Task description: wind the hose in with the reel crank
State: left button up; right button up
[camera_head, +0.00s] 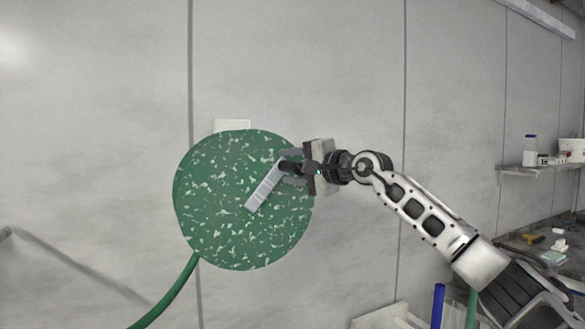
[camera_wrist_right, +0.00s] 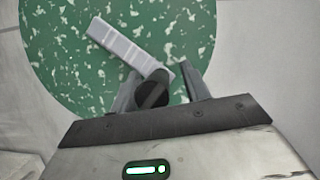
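The hose reel (camera_head: 215,215) is a round green disc with pale flecks, mounted on the wall; it fills much of the right wrist view (camera_wrist_right: 75,60). Its pale grey crank arm (camera_head: 263,188) slants from near the disc's middle up and right. A dark crank knob (camera_wrist_right: 152,93) sits at the arm's outer end. My right gripper (camera_head: 292,167) is at that end, its fingers on either side of the knob; green shows between knob and right finger in the wrist view. The green hose (camera_head: 172,295) hangs from the reel's lower left and leaves the picture. My left gripper is out of view.
A white plate (camera_head: 232,126) shows behind the reel's top. The grey wall (camera_head: 90,120) is bare to the left. At right are a shelf (camera_head: 540,170) with containers and a cluttered bench (camera_head: 535,245). A blue upright post (camera_head: 438,305) stands at the bottom.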

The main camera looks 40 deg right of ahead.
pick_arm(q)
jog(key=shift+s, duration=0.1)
pick_arm(e)
jog(key=shift+f, duration=0.1)
jog(key=shift+s+d, duration=0.15)
pick_arm(q)
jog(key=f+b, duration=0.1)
jog(key=b, duration=0.2)
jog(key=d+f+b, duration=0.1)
jog(key=b, duration=0.2)
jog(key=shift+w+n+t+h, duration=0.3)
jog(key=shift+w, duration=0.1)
pick_arm(e)
jog(key=v, duration=1.5)
jog(key=shift+s, duration=0.35)
